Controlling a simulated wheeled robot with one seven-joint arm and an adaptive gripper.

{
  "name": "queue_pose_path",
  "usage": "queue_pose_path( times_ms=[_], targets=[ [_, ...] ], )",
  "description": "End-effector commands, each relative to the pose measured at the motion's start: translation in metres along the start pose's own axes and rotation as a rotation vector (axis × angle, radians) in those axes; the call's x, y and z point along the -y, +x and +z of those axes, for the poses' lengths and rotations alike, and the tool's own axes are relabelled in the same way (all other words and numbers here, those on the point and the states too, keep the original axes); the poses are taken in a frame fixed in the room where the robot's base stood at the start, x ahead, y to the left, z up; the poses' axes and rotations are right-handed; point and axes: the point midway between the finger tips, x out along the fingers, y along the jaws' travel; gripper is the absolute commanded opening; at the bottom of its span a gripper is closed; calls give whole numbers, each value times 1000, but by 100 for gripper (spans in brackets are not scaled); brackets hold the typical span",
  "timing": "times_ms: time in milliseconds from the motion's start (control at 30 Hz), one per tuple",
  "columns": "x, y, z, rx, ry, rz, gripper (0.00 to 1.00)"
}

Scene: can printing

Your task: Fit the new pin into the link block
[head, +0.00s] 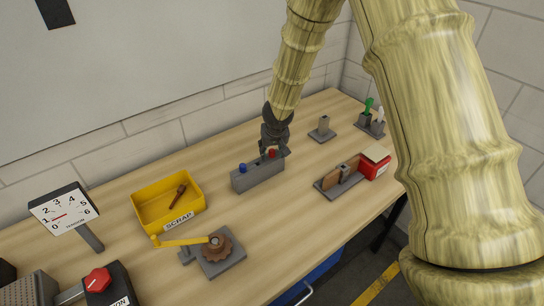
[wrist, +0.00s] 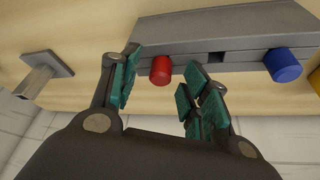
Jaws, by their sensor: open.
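A long grey block (head: 258,176) stands on the bench in the head view. A blue pin (head: 242,168) stands at its left end and a red pin (head: 272,153) near its right end. In the wrist view the block (wrist: 215,30) shows a dark square hole between the red pin (wrist: 161,70) and the blue pin (wrist: 284,65). My gripper (head: 270,150) is low over the red pin's end. In the wrist view its teal-padded fingers are open, one on each side of the red pin. I cannot tell which part is the link block.
A yellow scrap bin (head: 150,222) holding a brown pin (head: 179,193) stands at left. A crank fixture (head: 232,257) is in front. A grey post (head: 323,124), a tray with brown blocks (head: 329,188), a red box (head: 374,168) and a green-and-white pin stand (head: 376,129) are at right.

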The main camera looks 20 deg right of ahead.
Motion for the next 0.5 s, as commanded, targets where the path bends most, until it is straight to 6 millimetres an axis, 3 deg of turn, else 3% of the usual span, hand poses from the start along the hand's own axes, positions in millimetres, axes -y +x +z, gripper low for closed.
queue_pose_path(
  times_ms=[100, 333, 500],
  targets=[
    [0, 0, 0, 0, 0, 0, 43],
    [0, 0, 0, 0, 0, 0, 1],
    [0, 0, 0, 0, 0, 0, 0]
  ],
)
